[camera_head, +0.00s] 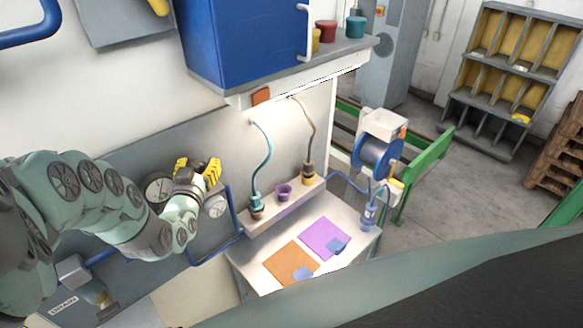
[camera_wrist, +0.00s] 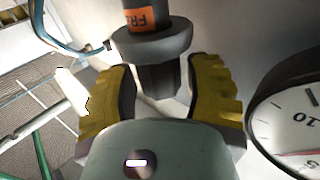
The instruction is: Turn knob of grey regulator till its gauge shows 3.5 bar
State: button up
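My gripper (camera_head: 197,170) has yellow fingers and is at the wall panel on the left in the head view. In the wrist view my gripper (camera_wrist: 160,82) is open, with a finger on each side of a dark grey knob-like part (camera_wrist: 159,82). Narrow gaps show between it and the fingers. Above it are a wide grey collar (camera_wrist: 152,42) and a dark body with an orange label. A round white gauge (camera_wrist: 290,125) is cut off at the right edge; its reading cannot be told. In the head view, one gauge (camera_head: 158,188) is left of the gripper and a smaller one (camera_head: 216,207) is right.
A blue pipe (camera_head: 215,251) runs below the gripper. A workbench (camera_head: 345,262) with orange and purple mats is to the right, below a shelf with two hoses. A blue cabinet (camera_head: 245,45) hangs above. Grey floor is open at the far right.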

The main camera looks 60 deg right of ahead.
jog(key=shift+o, duration=1.1)
jog(key=shift+d+r+n+t+y+p, duration=0.1)
jog(key=shift+r+n+t+y+p, duration=0.3)
jog(key=shift+p, duration=0.7)
jog(key=shift+f+n+t+y+p, duration=0.2)
jog(key=shift+n+t+y+p, duration=0.25)
jog(key=shift+t, duration=0.25)
jog(key=shift+f+n+t+y, duration=0.1)
jog(key=shift+n+t+y, duration=0.25)
jog(key=shift+n+t, duration=0.15)
jog(key=shift+n+t+y+p, duration=0.3)
jog(key=shift+y+p, duration=0.1)
jog(key=shift+p, duration=0.1)
